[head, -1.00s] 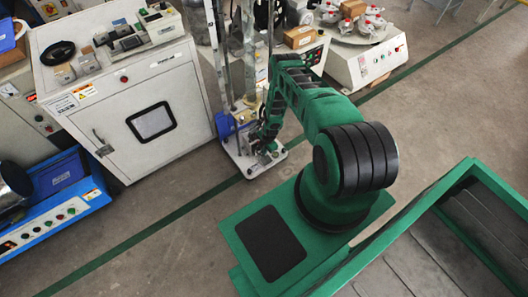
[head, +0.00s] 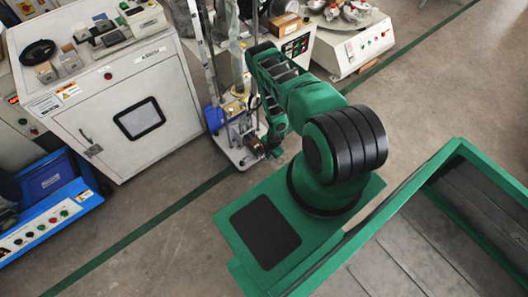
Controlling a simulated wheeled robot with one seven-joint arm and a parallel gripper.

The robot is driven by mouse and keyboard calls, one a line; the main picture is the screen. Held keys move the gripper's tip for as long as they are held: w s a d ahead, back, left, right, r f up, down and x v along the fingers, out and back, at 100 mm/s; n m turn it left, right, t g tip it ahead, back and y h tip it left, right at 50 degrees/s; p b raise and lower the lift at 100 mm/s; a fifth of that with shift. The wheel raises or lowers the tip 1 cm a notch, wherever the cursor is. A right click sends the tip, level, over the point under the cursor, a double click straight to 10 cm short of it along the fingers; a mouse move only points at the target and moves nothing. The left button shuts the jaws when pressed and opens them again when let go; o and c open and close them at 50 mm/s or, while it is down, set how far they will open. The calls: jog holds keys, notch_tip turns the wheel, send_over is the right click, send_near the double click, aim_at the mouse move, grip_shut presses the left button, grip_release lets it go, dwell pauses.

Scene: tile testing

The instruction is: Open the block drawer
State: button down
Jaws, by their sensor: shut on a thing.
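My gripper (head: 269,148) is small in the head view, at the end of my green and black arm. It is low beside the right edge of a tall metal test stand's white base (head: 238,157). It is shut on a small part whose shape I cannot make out. My own arm hides much of that spot. I cannot pick out the block drawer for certain, nor tell how far open it is.
A white cabinet machine (head: 88,92) with a dark window stands to the left of the stand. A blue control box (head: 52,192) is at the far left. A white machine with a round table (head: 352,42) is behind my arm. Grey floor (head: 205,215) is clear in front.

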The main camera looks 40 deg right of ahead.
jog(key=c, duration=1.9)
grip_release()
notch_tip(320, 180, up, 11)
jog(key=s, duration=0.1)
jog(key=shift+s+f, duration=0.2)
jog(key=shift+s, duration=0.2)
